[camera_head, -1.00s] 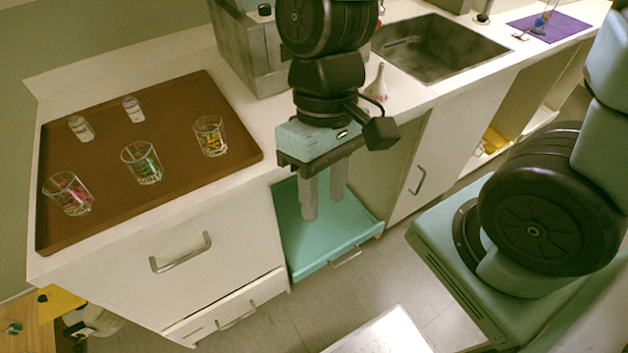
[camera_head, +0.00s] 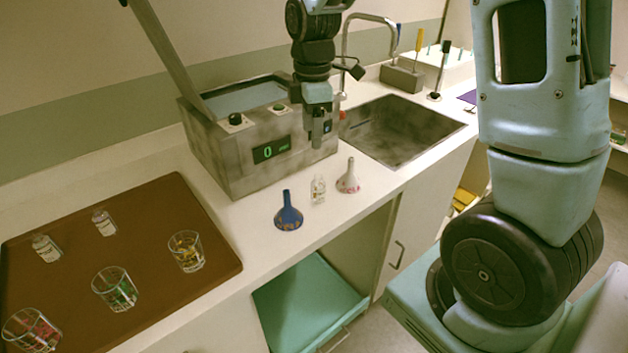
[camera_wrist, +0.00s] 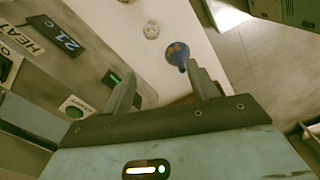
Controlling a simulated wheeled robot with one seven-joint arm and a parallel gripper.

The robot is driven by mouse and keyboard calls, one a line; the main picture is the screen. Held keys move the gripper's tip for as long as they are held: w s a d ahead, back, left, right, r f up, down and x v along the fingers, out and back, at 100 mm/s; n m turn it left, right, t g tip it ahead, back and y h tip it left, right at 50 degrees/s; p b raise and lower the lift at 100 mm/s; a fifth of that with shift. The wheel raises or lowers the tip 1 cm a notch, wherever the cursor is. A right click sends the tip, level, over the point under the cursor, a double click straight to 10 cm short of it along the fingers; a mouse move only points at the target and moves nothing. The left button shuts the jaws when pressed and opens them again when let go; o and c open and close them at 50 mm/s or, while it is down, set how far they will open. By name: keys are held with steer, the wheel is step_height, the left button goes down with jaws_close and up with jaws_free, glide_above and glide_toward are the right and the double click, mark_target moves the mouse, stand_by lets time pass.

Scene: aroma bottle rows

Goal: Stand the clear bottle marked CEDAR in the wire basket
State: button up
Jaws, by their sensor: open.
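A small clear bottle (camera_head: 318,190) stands on the counter between a blue funnel and a pale funnel. Two more small clear bottles stand at the back of the brown tray, one farther left (camera_head: 46,247) and one to its right (camera_head: 104,222). Their labels are too small to read, so I cannot tell which is CEDAR. I can make out no wire basket. My gripper (camera_head: 319,138) points down in front of the grey bath, above and behind the counter bottle. In the wrist view my gripper (camera_wrist: 165,88) has its fingers apart with nothing between them.
The blue funnel (camera_head: 288,212) and pale funnel (camera_head: 348,177) flank the counter bottle. The grey water bath (camera_head: 225,165) has a raised lid and a green display. Several glasses with coloured contents stand on the brown tray (camera_head: 150,215). The sink (camera_head: 405,130) lies right; a teal drawer (camera_head: 310,300) is open below.

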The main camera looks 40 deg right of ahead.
steer(key=d, duration=0.2)
steer(key=p, duration=0.2)
glide_toward(318, 185)
steer(key=f, duration=0.4)
steer(key=w+f, duration=0.1)
steer(key=shift+d+f, duration=0.35)
steer(key=shift+f, duration=0.05)
steer(key=shift+f+p, duration=0.85)
steer(key=shift+f, duration=1.75)
steer(key=c, duration=1.1)
steer(key=shift+c, duration=0.2)
